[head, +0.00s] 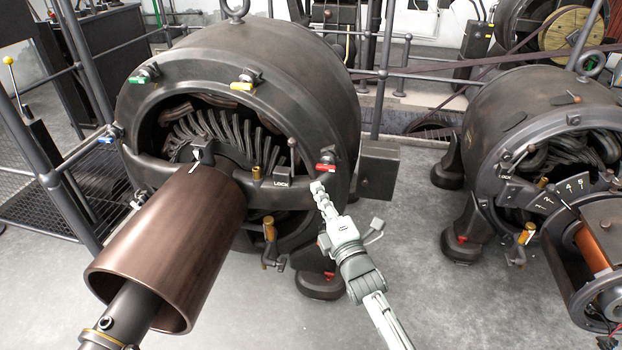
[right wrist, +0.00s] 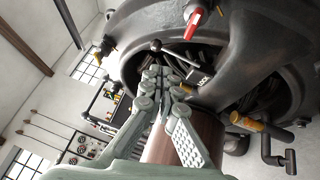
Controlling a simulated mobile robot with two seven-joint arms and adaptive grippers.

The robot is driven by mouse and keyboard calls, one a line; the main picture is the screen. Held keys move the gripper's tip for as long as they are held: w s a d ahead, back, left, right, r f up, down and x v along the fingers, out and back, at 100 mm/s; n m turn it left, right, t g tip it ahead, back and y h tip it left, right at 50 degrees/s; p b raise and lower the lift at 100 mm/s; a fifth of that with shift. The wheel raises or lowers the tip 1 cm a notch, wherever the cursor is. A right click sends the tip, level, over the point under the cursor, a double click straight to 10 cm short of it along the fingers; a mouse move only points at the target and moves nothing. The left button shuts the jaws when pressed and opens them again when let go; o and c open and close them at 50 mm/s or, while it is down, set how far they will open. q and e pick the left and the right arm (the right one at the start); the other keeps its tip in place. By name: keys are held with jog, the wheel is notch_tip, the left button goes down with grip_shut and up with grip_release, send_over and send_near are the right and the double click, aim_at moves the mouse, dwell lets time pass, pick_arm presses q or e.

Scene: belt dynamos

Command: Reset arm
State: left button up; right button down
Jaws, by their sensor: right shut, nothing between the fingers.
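My right gripper (head: 318,188) is shut and empty, in front of the large dark dynamo (head: 300,85). Its fingertips show just below a red-handled clamp (head: 325,168) on the dynamo's rim and right of the LOCK label (head: 281,183); I cannot tell whether they touch the housing. In the right wrist view the closed fingers (right wrist: 160,72) point toward the dynamo's opening, with the red handle (right wrist: 195,24) above them and the brown cylinder (right wrist: 187,132) behind and below. My left gripper is not in view.
The brown cylinder (head: 178,245) sticks out of the dynamo at lower left. A second dynamo (head: 545,100) stands at right. Railings (head: 385,75) run behind and at left. Grey floor (head: 420,240) lies open between the machines.

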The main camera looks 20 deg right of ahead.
jog(key=s+d+f+m+g+h+p, duration=0.1)
jog(key=s+d+f+m+g, duration=0.2)
jog(key=s+f+m+g, duration=0.9)
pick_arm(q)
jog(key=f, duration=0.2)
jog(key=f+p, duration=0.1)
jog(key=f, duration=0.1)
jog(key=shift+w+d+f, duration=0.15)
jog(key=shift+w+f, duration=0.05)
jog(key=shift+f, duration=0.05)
pick_arm(e)
jog(key=s+f+m+g, duration=0.2)
jog(key=s+f, duration=0.2)
jog(key=s, duration=0.5)
jog(key=s+f+m+g, duration=0.2)
jog(key=s+f+m, duration=0.1)
jog(key=s, duration=0.6)
jog(key=shift+f+m+g, duration=0.3)
jog(key=shift+f+g, duration=0.1)
jog(key=shift+f, duration=0.3)
